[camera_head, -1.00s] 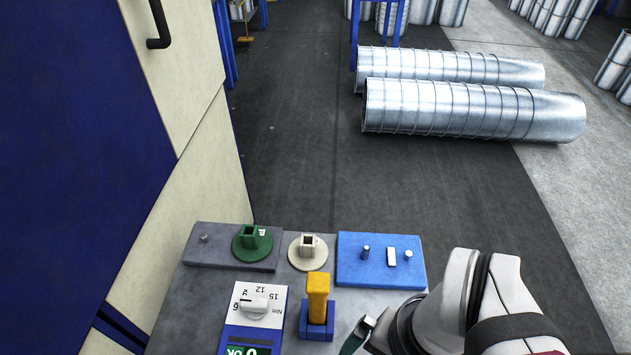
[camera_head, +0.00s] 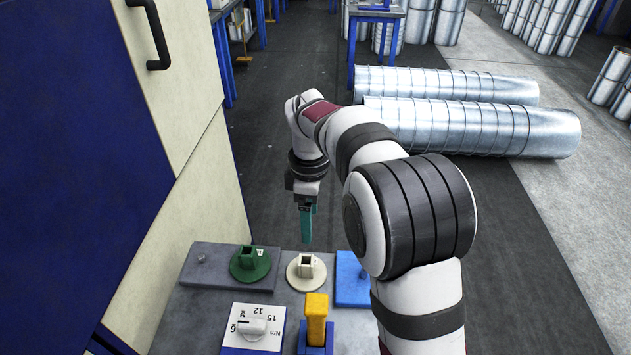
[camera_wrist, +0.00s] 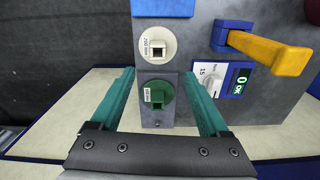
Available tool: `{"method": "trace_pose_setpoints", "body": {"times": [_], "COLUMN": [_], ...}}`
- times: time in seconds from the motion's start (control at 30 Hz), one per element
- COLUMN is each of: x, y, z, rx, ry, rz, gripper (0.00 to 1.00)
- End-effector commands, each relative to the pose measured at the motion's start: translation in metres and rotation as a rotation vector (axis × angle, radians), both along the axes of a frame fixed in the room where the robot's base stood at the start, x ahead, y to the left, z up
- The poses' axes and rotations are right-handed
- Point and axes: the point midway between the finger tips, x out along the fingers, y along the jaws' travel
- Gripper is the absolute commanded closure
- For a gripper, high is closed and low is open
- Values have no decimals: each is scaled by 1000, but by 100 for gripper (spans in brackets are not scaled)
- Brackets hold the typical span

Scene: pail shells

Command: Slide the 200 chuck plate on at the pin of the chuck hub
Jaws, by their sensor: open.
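The cream round plate (camera_head: 306,272) with a square socket lies flat on the grey bench; its label in the wrist view (camera_wrist: 155,45) appears to read 200 mm. A green plate (camera_head: 250,263) of like shape lies on a grey block (camera_head: 222,281) with a small pin (camera_head: 202,258). A blue block (camera_head: 352,285) is partly hidden by my arm; its edge shows in the wrist view (camera_wrist: 163,8). I cannot tell which block is the chuck hub. My gripper (camera_head: 306,238) is open and empty, above the far side of the bench. In the wrist view its fingers (camera_wrist: 159,75) flank the green plate, without visible contact.
A yellow handle (camera_head: 316,308) stands in a blue holder near the front. A torque dial unit (camera_head: 252,330) is beside it. A tall cream and blue cabinet (camera_head: 190,110) borders the left. Large metal ducts (camera_head: 470,125) lie on the floor beyond.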

Motion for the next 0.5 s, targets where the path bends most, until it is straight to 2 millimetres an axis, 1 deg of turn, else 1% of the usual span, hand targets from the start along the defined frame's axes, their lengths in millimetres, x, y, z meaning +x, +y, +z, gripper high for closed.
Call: {"method": "trace_pose_setpoints", "body": {"times": [0.03,0.07,0.17,0.3,0.4,0.5], "x": [6,8,9,8,8,8], "y": [6,7,8,7,8,8], "z": [-7,-11,-33,-75,-98,-111], "rx": [-3,-5,-7,-6,-6,-6], "ry": [-1,-1,0,2,-1,-2], "rz": [50,71,89,85,83,83], "gripper": [21,21,21,21,21,21]}}
